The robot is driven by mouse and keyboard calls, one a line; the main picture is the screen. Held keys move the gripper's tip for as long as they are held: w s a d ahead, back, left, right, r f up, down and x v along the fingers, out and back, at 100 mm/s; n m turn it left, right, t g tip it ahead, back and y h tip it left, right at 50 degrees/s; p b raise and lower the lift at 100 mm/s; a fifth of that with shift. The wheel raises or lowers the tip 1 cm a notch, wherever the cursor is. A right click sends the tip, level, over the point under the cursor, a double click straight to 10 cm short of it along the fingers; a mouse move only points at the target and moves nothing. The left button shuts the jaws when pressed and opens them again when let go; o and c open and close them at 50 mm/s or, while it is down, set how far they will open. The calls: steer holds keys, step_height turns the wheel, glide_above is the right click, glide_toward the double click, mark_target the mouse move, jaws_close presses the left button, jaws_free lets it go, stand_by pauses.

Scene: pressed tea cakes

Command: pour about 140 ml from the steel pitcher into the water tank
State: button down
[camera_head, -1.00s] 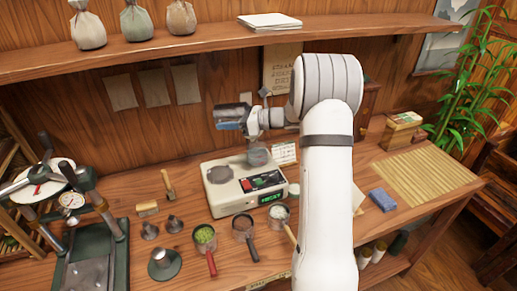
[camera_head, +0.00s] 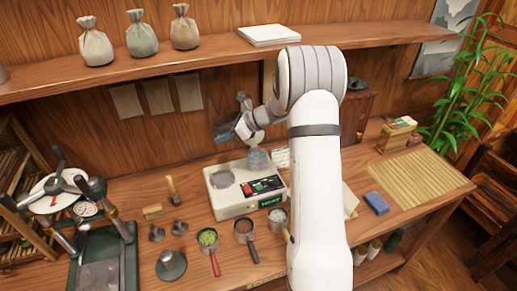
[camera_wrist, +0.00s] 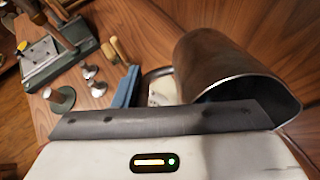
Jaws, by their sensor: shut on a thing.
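The steel pitcher (camera_wrist: 225,70) is large in the wrist view, with its wide mouth turned towards the camera and the lower right. My gripper (camera_head: 227,129) is shut on the pitcher's handle side, left of the arm and above the white machine. A blue finger (camera_wrist: 126,88) shows beside the pitcher's handle in the wrist view. In the head view the pitcher is small and hard to separate from my gripper. The grey, see-through water tank (camera_head: 257,160) stands at the machine's back right, below and right of my gripper. No stream or water level can be made out.
The white machine (camera_head: 232,207) has a round plate and a dark panel. Several small pans, including one with green contents (camera_head: 207,238), stand in front. A press (camera_head: 100,240) stands at left. The shelf (camera_head: 190,62) runs above my gripper. A bamboo mat (camera_head: 425,178) lies right.

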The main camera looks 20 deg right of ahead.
steer(key=shift+r+h+p, duration=0.3)
steer(key=shift+r+p, duration=0.05)
steer(key=shift+p, duration=0.25)
steer(key=shift+f+g, duration=0.3)
steer(key=shift+f, duration=0.05)
steer(key=shift+r+h+p, duration=0.1)
steer(key=shift+h+p, duration=0.2)
steer(key=shift+p, duration=0.35)
stand_by(0.7)
steer(key=f+g+h, duration=0.1)
steer(key=f+h, duration=0.1)
steer(key=f, duration=0.1)
steer(key=a+f+g+h, duration=0.1)
steer(key=f+h, duration=0.1)
steer(key=f, duration=0.2)
steer(key=w+a+f+g+h, duration=0.1)
steer(key=f+g+h, duration=0.1)
steer(key=f+h, duration=0.1)
steer(key=shift+f, duration=0.35)
steer(key=shift+w+a+f+g+h+b, duration=0.15)
steer(key=shift+g+h, duration=0.1)
steer(key=shift+h, duration=0.15)
steer(key=shift+s+a+g+h+b, duration=0.15)
steer(key=shift+g+h, duration=0.1)
steer(key=shift+h, duration=0.15)
steer(key=shift+w+d, duration=0.1)
stand_by(1.6)
